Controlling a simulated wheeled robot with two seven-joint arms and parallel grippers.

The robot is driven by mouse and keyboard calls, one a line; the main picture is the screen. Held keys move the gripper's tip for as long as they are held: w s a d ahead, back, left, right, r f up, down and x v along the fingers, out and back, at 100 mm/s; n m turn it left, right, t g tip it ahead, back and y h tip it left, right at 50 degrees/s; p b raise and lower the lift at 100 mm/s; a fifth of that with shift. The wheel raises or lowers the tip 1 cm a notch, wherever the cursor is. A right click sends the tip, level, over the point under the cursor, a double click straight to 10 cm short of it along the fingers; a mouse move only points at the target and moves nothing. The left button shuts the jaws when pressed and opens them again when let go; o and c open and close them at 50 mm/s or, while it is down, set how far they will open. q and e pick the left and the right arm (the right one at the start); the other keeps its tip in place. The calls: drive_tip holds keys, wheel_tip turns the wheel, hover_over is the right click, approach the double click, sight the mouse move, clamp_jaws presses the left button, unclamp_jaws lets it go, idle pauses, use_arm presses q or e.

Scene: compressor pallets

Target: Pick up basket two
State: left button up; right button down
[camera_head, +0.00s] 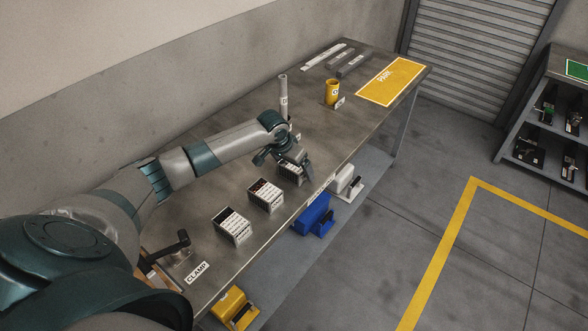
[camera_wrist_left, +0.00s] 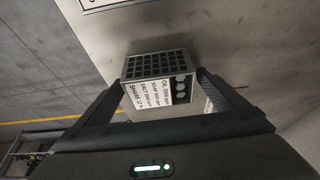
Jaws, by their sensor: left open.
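Three small box-shaped baskets with dark tops and printed white sides stand in a row on the metal table. The near basket (camera_head: 232,227) and the middle basket (camera_head: 265,195) are clear of my gripper. My left gripper (camera_head: 294,163) is at the far basket (camera_head: 290,174), partly covering it. In the left wrist view a basket (camera_wrist_left: 158,78) with a dark grid face and a printed label lies between the spread fingers of the left gripper (camera_wrist_left: 165,90). Contact with the fingers cannot be told. I cannot read which basket is number two. My right gripper is out of view.
The table (camera_head: 240,177) also bears a grey cylinder (camera_head: 283,97), a yellow cup (camera_head: 332,92), a yellow PARK mat (camera_head: 392,80) and a clamp (camera_head: 170,254). Blue (camera_head: 313,215), white (camera_head: 344,184) and yellow (camera_head: 235,308) units sit below its front edge. The floor at right is mostly clear.

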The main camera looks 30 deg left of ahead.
use_arm(q)
drive_tip(key=c, duration=1.5)
drive_tip(key=shift+r, duration=0.1)
